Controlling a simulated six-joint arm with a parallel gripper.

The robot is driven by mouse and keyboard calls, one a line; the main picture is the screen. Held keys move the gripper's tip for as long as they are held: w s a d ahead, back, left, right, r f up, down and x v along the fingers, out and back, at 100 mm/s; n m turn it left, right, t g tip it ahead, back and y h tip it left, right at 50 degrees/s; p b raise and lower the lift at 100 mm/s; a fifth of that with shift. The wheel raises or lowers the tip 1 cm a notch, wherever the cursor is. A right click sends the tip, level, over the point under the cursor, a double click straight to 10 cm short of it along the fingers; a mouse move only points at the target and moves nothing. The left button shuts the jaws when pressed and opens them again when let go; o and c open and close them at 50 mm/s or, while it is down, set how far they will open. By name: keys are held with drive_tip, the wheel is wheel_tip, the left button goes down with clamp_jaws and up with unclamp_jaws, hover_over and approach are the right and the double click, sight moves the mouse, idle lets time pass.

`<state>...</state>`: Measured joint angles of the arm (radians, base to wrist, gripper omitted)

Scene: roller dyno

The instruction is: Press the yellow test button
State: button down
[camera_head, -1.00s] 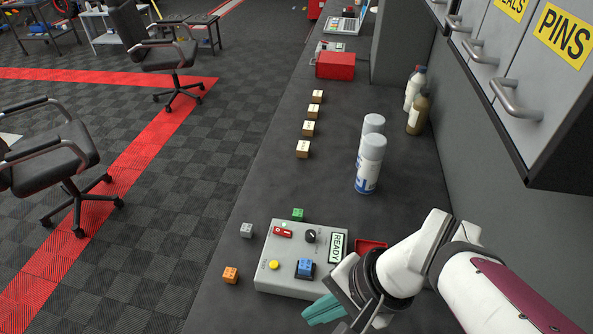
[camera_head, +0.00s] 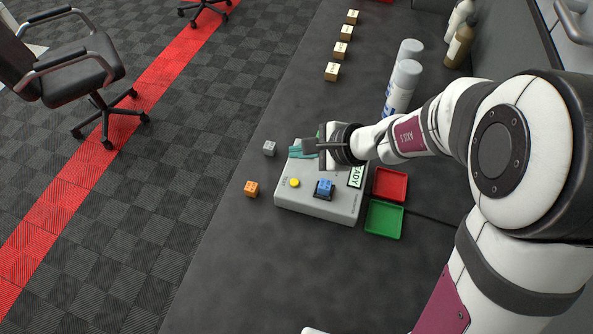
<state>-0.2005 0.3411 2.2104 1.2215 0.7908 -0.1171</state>
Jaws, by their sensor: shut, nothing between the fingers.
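The yellow test button (camera_head: 294,183) is on the left part of the top of a pale grey control box (camera_head: 318,207) on the dark bench. A blue block (camera_head: 324,187) sits on a dark pad on the same box, right of the button. My gripper (camera_head: 292,152) has teal fingers, which are shut and empty. It is over the back left part of the box, behind the button in the picture and apart from it. My gripper and wrist hide the back of the box, including the red switch and the knob, and part of the READY sign (camera_head: 356,174).
A grey block (camera_head: 269,148) and an orange block (camera_head: 251,188) lie left of the box. A red tray (camera_head: 390,184) and a green tray (camera_head: 384,219) lie to its right. Spray cans (camera_head: 402,85) stand behind my arm. Several wooden blocks (camera_head: 332,71) stand in a row farther back.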

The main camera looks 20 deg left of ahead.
wheel_tip(320, 180, down, 8)
drive_tip(key=shift+f, duration=0.15)
idle(0.3)
drive_tip(key=shift+f, duration=0.1)
idle(1.8)
drive_tip(key=shift+f, duration=0.35)
drive_tip(key=shift+f, duration=0.35)
idle(0.6)
drive_tip(key=shift+r, duration=0.8)
drive_tip(key=shift+r, duration=2.5)
drive_tip(key=shift+r, duration=0.1)
